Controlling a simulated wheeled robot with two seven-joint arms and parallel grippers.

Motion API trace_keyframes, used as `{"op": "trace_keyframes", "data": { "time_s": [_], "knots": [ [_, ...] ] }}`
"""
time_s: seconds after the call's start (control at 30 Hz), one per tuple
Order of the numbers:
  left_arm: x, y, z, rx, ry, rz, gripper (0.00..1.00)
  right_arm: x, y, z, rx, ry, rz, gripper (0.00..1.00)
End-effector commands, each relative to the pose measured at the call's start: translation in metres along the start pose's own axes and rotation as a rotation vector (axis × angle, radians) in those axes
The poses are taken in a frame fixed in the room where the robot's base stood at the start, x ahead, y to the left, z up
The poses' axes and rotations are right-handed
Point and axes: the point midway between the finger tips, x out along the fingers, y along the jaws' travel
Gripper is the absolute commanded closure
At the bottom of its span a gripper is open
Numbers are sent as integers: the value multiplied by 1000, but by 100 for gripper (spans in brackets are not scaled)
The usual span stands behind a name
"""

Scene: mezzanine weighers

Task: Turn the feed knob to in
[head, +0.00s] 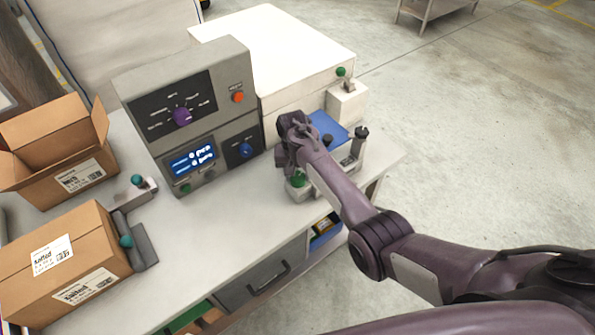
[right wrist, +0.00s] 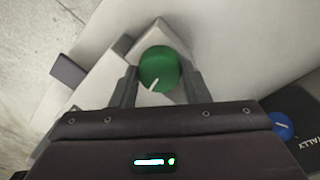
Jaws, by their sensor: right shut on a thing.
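A round green knob (right wrist: 159,69) with a white pointer line sits on a pale block in the right wrist view. The line points toward the lower left of that picture. My right gripper (right wrist: 157,88) has a finger on each side of the knob and is shut on it. In the head view the green knob (head: 298,180) shows below my right gripper (head: 294,158), at the front right of the bench. No position label beside it can be read. My left gripper is not in view.
A grey console has a purple dial (head: 182,117), a blue knob (head: 245,150), a red button (head: 238,97) and a lit display (head: 193,160). A black-topped lever (head: 361,133) stands right of my gripper. Cardboard boxes (head: 68,265) fill the left.

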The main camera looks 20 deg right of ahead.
Motion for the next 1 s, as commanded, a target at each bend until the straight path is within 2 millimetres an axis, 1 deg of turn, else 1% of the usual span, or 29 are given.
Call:
{"op": "trace_keyframes", "data": {
  "time_s": [0.03,0.3,1.0],
  "knots": [
    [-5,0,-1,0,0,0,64,-2,0,0,-41,4,0,81],
    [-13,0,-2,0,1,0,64,-2,0,-1,-293,19,1,81],
    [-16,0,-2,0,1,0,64,-1,0,0,-958,57,1,81]
  ]
}}
